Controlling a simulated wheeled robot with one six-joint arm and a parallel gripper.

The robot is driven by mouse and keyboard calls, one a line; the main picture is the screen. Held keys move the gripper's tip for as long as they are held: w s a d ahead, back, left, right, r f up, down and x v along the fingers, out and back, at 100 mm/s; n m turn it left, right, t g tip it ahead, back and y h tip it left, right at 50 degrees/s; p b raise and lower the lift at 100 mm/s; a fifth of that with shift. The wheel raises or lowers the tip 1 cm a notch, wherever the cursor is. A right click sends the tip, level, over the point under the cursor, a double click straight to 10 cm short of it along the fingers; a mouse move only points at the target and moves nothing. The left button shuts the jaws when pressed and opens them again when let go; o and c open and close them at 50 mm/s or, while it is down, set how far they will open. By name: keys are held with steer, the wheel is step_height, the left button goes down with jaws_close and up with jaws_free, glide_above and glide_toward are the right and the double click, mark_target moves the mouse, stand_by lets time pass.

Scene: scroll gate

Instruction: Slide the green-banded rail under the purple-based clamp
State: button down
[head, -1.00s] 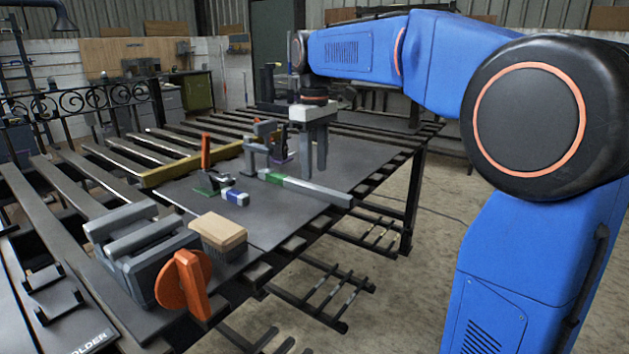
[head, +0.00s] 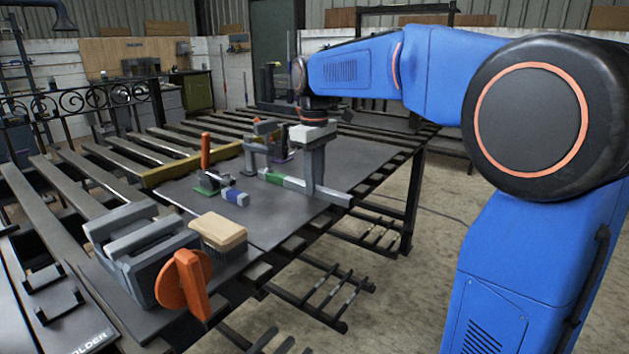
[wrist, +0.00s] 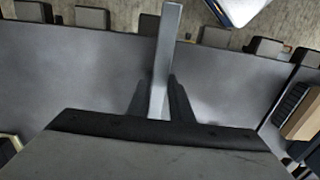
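The green-banded rail (head: 334,197) lies on the dark table plate, a long grey bar with a white section and a green band (head: 272,177) near its far left end. The purple-based clamp (head: 282,157) stands just behind that end, its purple base partly hidden. I cannot tell whether the rail touches it. My gripper (head: 313,192) points down over the rail's near right part. In the wrist view the rail (wrist: 167,45) runs between my two dark fingers (wrist: 158,85), with a small gap visible on the left, so the gripper looks open around it.
A green-based clamp (head: 207,184) with an upright orange handle stands left, beside a short blue-banded piece (head: 235,197). A yellow bar (head: 190,163) lies behind. A wooden brush (head: 218,231) and a grey vise (head: 150,250) with an orange handle sit nearer. The plate's right side is clear.

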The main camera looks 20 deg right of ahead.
steer(key=shift+d, duration=0.1)
steer(key=shift+w+d, duration=1.35)
steer(key=shift+d, duration=0.5)
steer(key=shift+w+d, duration=1.35)
steer(key=shift+d, duration=0.45)
steer(key=shift+w+d, duration=1.35)
steer(key=shift+d, duration=0.5)
steer(key=shift+d, duration=0.1)
steer(key=c, duration=1.5)
jaws_free()
steer(key=shift+r, duration=0.1)
